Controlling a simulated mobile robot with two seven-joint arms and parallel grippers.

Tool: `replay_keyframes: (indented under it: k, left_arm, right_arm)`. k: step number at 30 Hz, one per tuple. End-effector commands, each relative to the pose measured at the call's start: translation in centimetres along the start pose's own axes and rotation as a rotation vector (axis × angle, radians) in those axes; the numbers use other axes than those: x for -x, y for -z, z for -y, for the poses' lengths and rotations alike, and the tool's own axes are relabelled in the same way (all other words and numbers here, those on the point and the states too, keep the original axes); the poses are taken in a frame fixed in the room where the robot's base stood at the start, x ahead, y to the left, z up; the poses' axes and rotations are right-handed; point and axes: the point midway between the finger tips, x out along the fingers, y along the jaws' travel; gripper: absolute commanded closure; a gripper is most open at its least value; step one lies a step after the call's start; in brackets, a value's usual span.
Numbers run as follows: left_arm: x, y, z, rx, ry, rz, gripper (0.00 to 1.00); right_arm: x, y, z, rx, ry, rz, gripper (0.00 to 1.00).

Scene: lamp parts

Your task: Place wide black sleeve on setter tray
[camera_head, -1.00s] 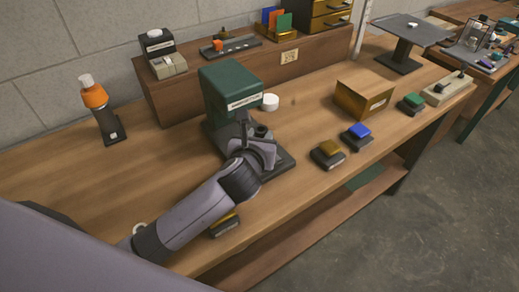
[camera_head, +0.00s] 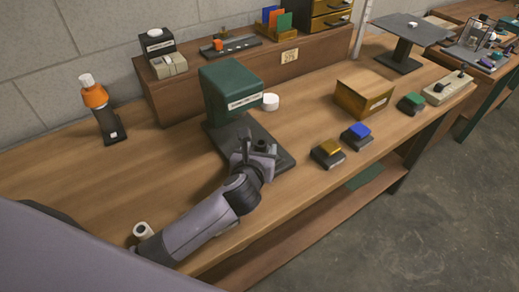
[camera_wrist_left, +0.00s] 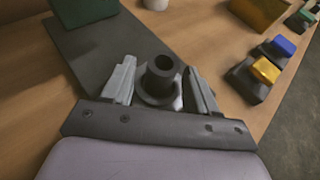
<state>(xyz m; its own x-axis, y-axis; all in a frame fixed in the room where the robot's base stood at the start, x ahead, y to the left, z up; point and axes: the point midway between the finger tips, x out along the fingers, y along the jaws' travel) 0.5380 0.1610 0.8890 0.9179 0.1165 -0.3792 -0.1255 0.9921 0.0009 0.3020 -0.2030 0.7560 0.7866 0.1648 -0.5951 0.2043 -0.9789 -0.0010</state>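The black sleeve (camera_head: 261,145), a short tube with a wider flange, is at my left gripper (camera_head: 258,150) in the head view. In the left wrist view the sleeve (camera_wrist_left: 160,78) stands upright between the two fingers of my left gripper (camera_wrist_left: 161,88), which sit close on both sides of its flange. Behind it is the dark flat base plate (camera_head: 230,132) of a green machine (camera_head: 230,84) with a white label. I cannot tell whether the sleeve touches the plate. No label identifies the setter tray. My right gripper is not in view.
A white ring-shaped part (camera_head: 142,230) lies at the front left. Yellow (camera_head: 328,150) and blue (camera_head: 357,133) blocks on dark bases and a brown box (camera_head: 363,100) stand to the right. A raised shelf (camera_head: 200,98) runs along the wall. The left tabletop is mostly clear.

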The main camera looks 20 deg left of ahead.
Motion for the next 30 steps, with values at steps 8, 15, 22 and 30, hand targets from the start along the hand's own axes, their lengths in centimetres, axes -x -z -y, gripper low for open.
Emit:
replay_keyframes:
  k: [8, 15, 22, 30]
  left_arm:
    - [1.0, -0.1, 0.1, -0.002, 0.003, -0.002, 0.41]
    - [4.6, -0.1, 0.1, -0.001, 0.003, -0.003, 0.41]
    - [8.7, -0.2, 0.1, 0.000, 0.003, -0.003, 0.41]
    - [11.7, -0.2, 0.1, -0.001, 0.002, -0.002, 0.41]
  right_arm:
    - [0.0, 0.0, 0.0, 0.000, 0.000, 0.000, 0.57]
    - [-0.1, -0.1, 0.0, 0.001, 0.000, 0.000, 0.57]
    - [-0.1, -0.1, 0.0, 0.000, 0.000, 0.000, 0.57]
    - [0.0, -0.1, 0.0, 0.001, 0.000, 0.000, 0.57]
